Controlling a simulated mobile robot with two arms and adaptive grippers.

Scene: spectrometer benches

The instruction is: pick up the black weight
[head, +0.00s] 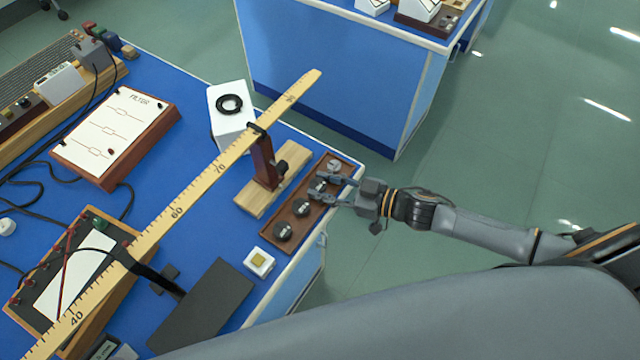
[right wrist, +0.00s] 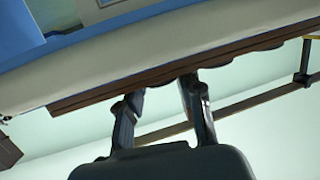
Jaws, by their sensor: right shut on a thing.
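A brown wooden tray (head: 302,237) lies along the right edge of the blue bench and holds a row of small round weights. Two dark weights, a nearer one (head: 283,232) and another (head: 301,208), sit in its near part. A grey, lighter weight (head: 334,165) sits at its far end. My right gripper (head: 324,187) reaches in from the right and is shut on a black weight (head: 317,185) at the tray, partly hidden by the fingers. In the right wrist view the fingers (right wrist: 160,92) meet the tray's edge (right wrist: 80,102); the held weight is mostly hidden. My left gripper is not in view.
A wooden stand (head: 257,197) beside the tray carries a long yellow ruler (head: 200,187) across the bench. A white box (head: 231,120), a filter board (head: 118,132) and a small white block (head: 259,262) are near. Open floor lies right of the bench.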

